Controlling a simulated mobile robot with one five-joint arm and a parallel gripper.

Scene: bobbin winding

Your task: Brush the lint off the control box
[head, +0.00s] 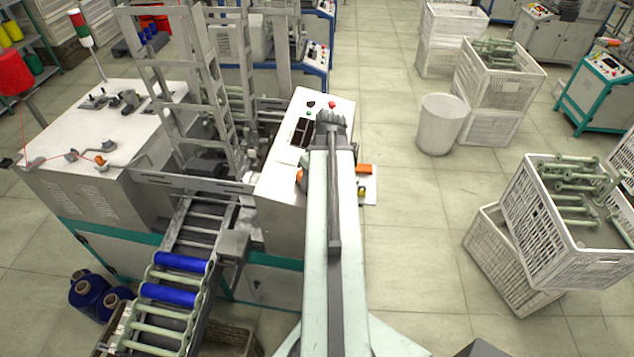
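The control box (284,158) is a pale, sloped box at the right end of the winding machine. A dark display (301,131), a green button and a red button (332,104) show on its top. I cannot make out any lint at this size. My arm reaches up the middle and covers part of the box. My gripper (331,117) is dark grey and lies over the box's right part in the picture. Its fingers are too small to tell open from shut, and I cannot tell whether it touches the box. No brush can be made out for certain.
A small pale shelf (371,187) beside the box bears an orange item (363,169) and a small yellow item (361,191). The machine's conveyor (199,243) carries blue bobbins (182,262). A white bin (442,124) and stacked crates (545,225) stand right; the floor between is clear.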

